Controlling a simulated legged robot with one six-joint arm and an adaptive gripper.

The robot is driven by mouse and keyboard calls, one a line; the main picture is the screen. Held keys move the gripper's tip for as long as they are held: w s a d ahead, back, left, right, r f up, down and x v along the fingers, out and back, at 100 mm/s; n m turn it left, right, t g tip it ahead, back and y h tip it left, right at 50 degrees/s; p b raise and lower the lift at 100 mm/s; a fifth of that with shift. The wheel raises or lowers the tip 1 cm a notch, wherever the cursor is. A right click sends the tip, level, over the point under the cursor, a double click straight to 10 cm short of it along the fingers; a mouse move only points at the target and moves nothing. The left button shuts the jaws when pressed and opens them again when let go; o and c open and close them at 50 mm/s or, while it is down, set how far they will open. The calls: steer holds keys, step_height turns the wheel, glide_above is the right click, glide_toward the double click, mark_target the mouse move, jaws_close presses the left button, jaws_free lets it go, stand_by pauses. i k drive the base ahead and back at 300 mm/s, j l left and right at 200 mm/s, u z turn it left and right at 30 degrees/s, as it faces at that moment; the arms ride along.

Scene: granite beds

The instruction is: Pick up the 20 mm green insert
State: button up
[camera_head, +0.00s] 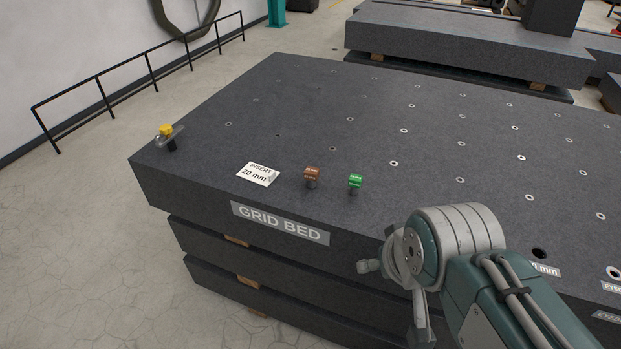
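The green insert (355,181) stands upright on the dark granite bed (215,173) near its front edge. Its label is too small to read. A brown insert (311,175) stands just to its left. A white card (258,173) reading "INSERT 20 mm" lies further left. My gripper (392,300) is at the lower right, in front of the bed's front edge and apart from the green insert. My arm's wrist partly hides it, and I cannot tell how far its fingers are open.
A yellow-topped fixture (167,134) stands at the bed's left corner. Several small holes dot the bed top. A dark hole (539,253) with a partly hidden label lies right of my arm. More granite slabs (460,50) stand behind. A black railing (140,77) runs along the wall.

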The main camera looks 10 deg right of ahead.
mark_target(354, 181)
steer(key=i+j+z, duration=0.2)
steer(key=z, duration=0.15)
steer(key=i+j+z, duration=0.15)
steer(key=j+z, duration=0.15)
steer(key=j, duration=0.2)
steer(key=i+j+z, duration=0.15)
steer(key=j+z, duration=0.2)
